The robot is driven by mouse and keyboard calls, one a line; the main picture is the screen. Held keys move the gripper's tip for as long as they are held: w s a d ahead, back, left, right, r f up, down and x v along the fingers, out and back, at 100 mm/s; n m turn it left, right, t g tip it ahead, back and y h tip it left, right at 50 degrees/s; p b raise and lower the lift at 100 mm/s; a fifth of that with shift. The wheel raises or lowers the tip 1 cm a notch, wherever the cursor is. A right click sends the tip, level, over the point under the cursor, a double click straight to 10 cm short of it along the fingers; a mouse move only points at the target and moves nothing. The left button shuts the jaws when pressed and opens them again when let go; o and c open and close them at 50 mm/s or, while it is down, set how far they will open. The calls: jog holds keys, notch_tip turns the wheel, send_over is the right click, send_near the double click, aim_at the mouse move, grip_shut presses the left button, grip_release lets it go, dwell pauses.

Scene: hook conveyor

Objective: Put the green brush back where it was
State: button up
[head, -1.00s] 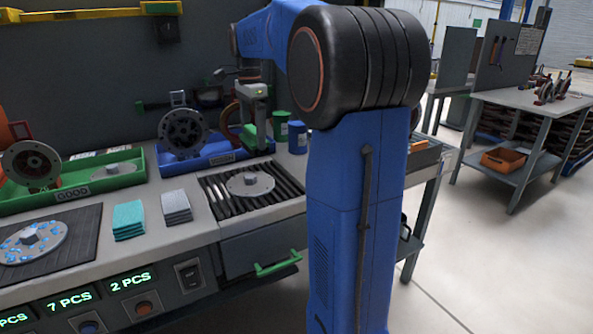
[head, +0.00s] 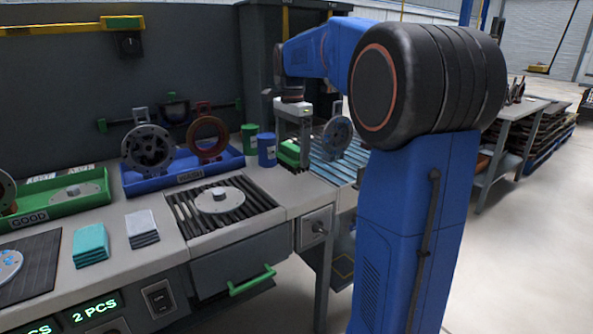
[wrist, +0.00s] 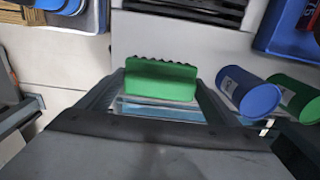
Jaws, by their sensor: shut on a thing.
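The green brush (wrist: 160,82) shows between my gripper's fingers in the wrist view, with its dark wavy edge facing up in the picture. My gripper (head: 291,150) is shut on it. In the head view the green brush (head: 289,153) is at the gripper's lower end, by the right end of the bench and right of the blue canister. I cannot tell whether it touches the surface below.
A blue canister (head: 267,150) and a green canister (head: 250,137) stand just left of my gripper. A slatted tray (head: 177,211) holds a grey disc. A blue bin (head: 140,184) holds flanged parts. A blue roller section (head: 335,168) lies right of the brush.

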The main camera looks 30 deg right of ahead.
aim_at(292, 167)
jog(key=shift+f, duration=2.7)
jog(key=shift+f, duration=0.15)
jog(key=o, duration=0.8)
notch_tip(292, 167, up, 12)
jog(key=shift+a+r, duration=0.1)
jog(key=shift+r, duration=0.05)
jog(key=s+a+f+n+t, duration=0.1)
jog(key=s+a+f+n, duration=0.4)
jog(key=s, duration=0.5)
jog(key=s+a+f+n+t, duration=0.2)
jog(key=s+a+f+n, duration=0.3)
jog(key=s+f, duration=0.4)
jog(key=s+a+f+n+t, duration=0.1)
jog(key=s+a+f+n, duration=0.4)
jog(key=s, duration=0.6)
jog(key=shift+s+a+f+n+t, duration=0.1)
jog(key=shift+a+f+n+t, duration=0.1)
jog(key=shift+f+n, duration=0.5)
jog(key=shift+a+f+n+t, duration=0.1)
jog(key=shift+f+n+t, duration=0.1)
jog(key=shift+f+n, duration=0.5)
